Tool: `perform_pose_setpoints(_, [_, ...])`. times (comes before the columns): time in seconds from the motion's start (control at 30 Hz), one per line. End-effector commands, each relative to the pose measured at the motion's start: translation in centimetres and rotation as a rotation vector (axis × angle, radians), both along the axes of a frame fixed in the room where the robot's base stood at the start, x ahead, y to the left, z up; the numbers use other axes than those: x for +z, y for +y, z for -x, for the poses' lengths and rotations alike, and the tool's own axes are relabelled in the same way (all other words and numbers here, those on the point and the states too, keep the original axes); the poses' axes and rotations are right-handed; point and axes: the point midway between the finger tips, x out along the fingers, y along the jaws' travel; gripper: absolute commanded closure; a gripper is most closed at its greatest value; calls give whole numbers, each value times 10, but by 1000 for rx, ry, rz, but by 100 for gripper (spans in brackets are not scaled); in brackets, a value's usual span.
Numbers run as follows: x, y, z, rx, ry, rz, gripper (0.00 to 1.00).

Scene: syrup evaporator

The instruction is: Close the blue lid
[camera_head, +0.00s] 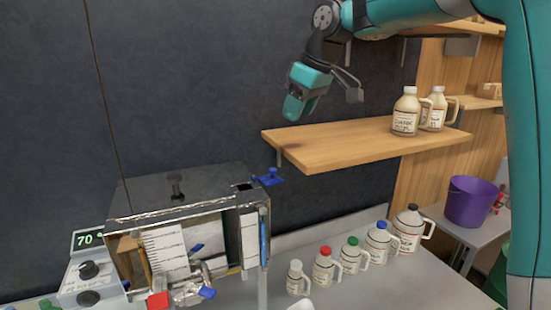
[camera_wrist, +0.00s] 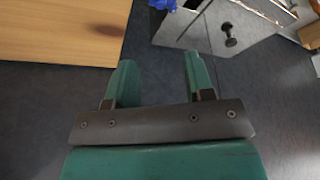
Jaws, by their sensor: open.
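The blue lid (camera_head: 268,177) has a small knob and stands out flat past the top right edge of the metal evaporator box (camera_head: 170,187). It is open, and a dark square opening (camera_head: 243,187) shows beside it in the box top. Part of the blue lid also shows at the top edge of the wrist view (camera_wrist: 163,4), cut off by the frame. My gripper (camera_head: 323,100) is above the lid and a little to its right in the head view, apart from it. In the wrist view its two teal fingers (camera_wrist: 159,63) are spread with nothing between them.
A wooden shelf (camera_head: 350,145) with jugs is right of the lid, close to it. A dark knob (camera_head: 176,187) stands on the box top. Several jugs with coloured caps (camera_head: 325,268) line the counter below. A purple bucket (camera_head: 469,202) is far right. The wall is behind.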

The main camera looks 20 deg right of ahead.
Motion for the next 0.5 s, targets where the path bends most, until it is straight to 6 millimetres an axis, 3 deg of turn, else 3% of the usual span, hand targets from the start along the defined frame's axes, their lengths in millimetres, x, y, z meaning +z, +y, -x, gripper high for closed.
perform_pose_setpoints(0.5, [-104,25,-35,2,6,1,52])
